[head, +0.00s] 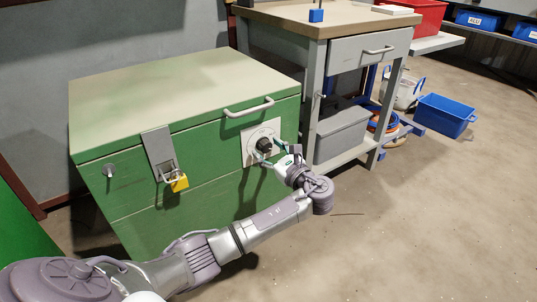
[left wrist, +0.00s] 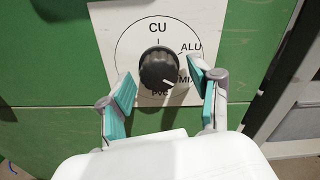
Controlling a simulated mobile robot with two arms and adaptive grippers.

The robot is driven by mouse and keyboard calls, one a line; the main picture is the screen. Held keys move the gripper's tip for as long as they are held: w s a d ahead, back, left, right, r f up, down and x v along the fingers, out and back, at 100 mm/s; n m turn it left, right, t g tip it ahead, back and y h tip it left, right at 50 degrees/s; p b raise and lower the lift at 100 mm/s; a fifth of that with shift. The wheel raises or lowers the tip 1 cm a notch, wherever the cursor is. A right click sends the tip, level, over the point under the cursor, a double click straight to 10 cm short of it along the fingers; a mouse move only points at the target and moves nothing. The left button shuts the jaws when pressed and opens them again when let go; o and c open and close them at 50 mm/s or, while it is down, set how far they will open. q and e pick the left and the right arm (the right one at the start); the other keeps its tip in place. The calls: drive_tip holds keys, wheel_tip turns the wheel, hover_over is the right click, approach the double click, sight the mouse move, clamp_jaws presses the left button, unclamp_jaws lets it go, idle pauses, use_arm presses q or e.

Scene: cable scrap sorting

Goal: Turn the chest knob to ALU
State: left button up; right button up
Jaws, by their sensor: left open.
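The green chest (head: 200,125) stands at the left with its lid closed. On its front is a white dial plate (head: 249,151) with a black knob (head: 264,144). In the left wrist view the knob (left wrist: 157,64) is ringed by the labels CU, ALU, MIX and PVC. Its white pointer line points down and right, toward MIX. My left gripper (left wrist: 160,74) is open, with one teal-padded finger on each side of the knob and a visible gap to it. In the head view the left gripper (head: 270,154) is in front of the dial. My right gripper is not in view.
A yellow padlock (head: 179,182) hangs from the chest's hasp, left of the dial. A lid handle (head: 249,107) sits above the knob. A workbench (head: 290,22) with a grey bin (head: 341,137) stands close on the right. The floor at the right front is clear.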

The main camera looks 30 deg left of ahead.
use_arm(q)
drive_tip(key=c, duration=1.1)
drive_tip(key=shift+c, duration=0.2)
drive_tip(key=shift+r+p, duration=0.1)
drive_tip(key=shift+p, duration=0.2)
